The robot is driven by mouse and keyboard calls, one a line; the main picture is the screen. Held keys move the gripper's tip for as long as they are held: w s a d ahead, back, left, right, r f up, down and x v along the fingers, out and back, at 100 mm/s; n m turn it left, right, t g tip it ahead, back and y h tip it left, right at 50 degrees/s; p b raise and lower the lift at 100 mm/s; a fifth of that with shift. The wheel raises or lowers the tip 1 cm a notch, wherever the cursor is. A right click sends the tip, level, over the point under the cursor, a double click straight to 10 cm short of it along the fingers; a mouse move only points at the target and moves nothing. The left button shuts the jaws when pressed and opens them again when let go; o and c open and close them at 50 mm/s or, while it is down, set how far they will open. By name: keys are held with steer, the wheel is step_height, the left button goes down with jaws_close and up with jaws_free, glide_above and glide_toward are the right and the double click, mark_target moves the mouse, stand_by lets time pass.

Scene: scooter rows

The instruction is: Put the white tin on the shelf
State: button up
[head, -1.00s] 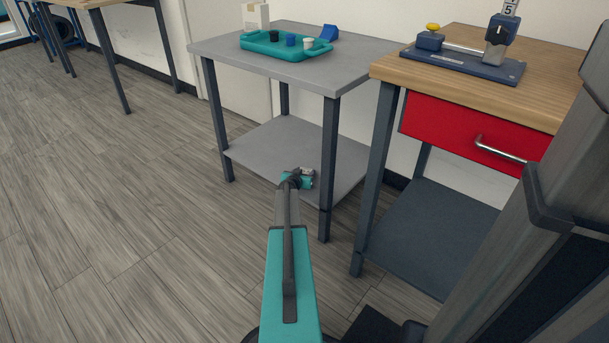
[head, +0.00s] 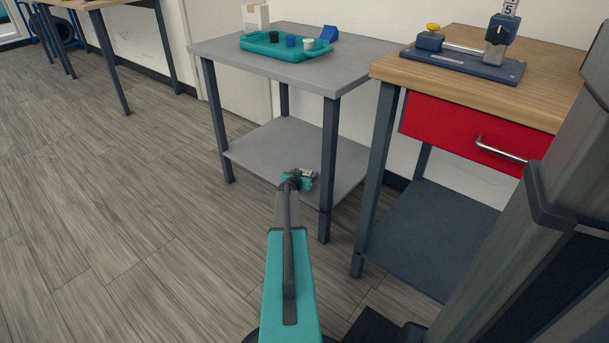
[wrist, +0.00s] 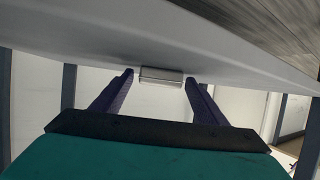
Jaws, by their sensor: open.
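A small pale tin, which looks like the white tin (wrist: 161,76), stands on the grey lower shelf (head: 270,150) of the grey table. In the wrist view, which looks upside down, it sits between the tips of my gripper (wrist: 158,80). The dark purple fingers are open, with a gap visible on either side of the tin. In the head view my gripper (head: 300,180) is at the shelf's front edge, and the tin shows only as a small whitish patch by the fingers. The tin's far side is hidden.
A teal tray (head: 258,49) with small black, blue and white pieces stands on the tabletop above the shelf. Table legs (head: 328,170) flank the shelf. A wooden bench with a red drawer (head: 470,135) stands to the right. Most of the shelf is bare.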

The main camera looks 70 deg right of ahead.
steer(key=shift+r, duration=0.15)
steer(key=shift+a, duration=0.15)
steer(key=shift+p+v, duration=0.65)
steer(key=shift+v, duration=5.2)
